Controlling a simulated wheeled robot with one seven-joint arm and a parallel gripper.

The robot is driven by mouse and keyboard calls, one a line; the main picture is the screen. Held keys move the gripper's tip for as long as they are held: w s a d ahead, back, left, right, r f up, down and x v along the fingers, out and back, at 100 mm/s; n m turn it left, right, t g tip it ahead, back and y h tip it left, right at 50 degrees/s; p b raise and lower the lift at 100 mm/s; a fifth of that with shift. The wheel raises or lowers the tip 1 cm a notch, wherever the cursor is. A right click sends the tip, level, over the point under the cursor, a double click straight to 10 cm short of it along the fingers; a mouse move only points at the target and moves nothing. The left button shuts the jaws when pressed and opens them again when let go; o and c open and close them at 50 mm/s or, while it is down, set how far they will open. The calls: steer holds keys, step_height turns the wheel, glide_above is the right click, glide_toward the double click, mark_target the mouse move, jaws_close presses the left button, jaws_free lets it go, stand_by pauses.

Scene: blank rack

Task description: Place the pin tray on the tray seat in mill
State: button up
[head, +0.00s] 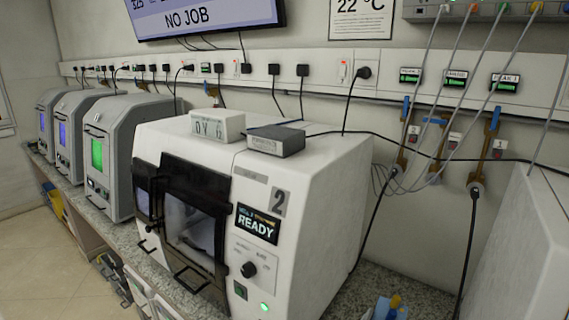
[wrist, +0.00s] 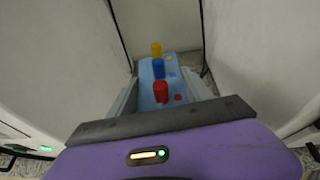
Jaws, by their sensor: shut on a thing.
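The pin tray (wrist: 172,92) is light blue with yellow, blue and red pins standing in it. My gripper (wrist: 165,88) is shut on it, with a pale grey finger on each side. The tray also shows at the bottom edge of the head view (head: 384,311), partly cut off, to the right of mill 2. The mill (head: 325,190) is a white machine marked 2 with a READY display and a dark-framed front window (head: 195,222). I cannot tell whether its door is open. The tray seat is not visible.
White machine walls stand close on both sides in the wrist view. Another white machine (head: 520,245) is at the right of the head view. Cables hang on the wall behind. Several grey machines (head: 107,150) line the bench at left. Two small boxes (head: 218,125) sit on the mill.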

steer(key=shift+w, duration=0.45)
steer(key=shift+w+f+n+y, duration=0.15)
steer(key=shift+f+n+y, duration=0.1)
steer(key=shift+n+y, duration=0.15)
steer(key=s+f+n+y+b, duration=0.1)
steer(key=s+f, duration=0.3)
steer(key=f, duration=0.4)
steer(key=s+f+n+t+y+b, duration=0.1)
steer(key=s+f+n+y+b, duration=0.1)
steer(key=f, duration=0.6)
steer(key=s+f+n+t+y+b, duration=0.1)
steer(key=s+f+n+y+b, duration=0.1)
steer(key=s+f, duration=0.4)
steer(key=shift+d+f+y+b, duration=0.25)
steer(key=shift+f+b, duration=0.1)
steer(key=shift+f, duration=0.45)
steer(key=shift+d+f+y+b, duration=0.1)
steer(key=shift+f+y+b, duration=0.2)
steer(key=shift+f, duration=0.45)
steer(key=shift+s+a+f, duration=0.15)
steer(key=shift+a+f, duration=0.05)
steer(key=shift+a+f+n, duration=0.1)
steer(key=shift+a+n, duration=0.2)
steer(key=shift+a, duration=0.05)
steer(key=shift+s, duration=0.1)
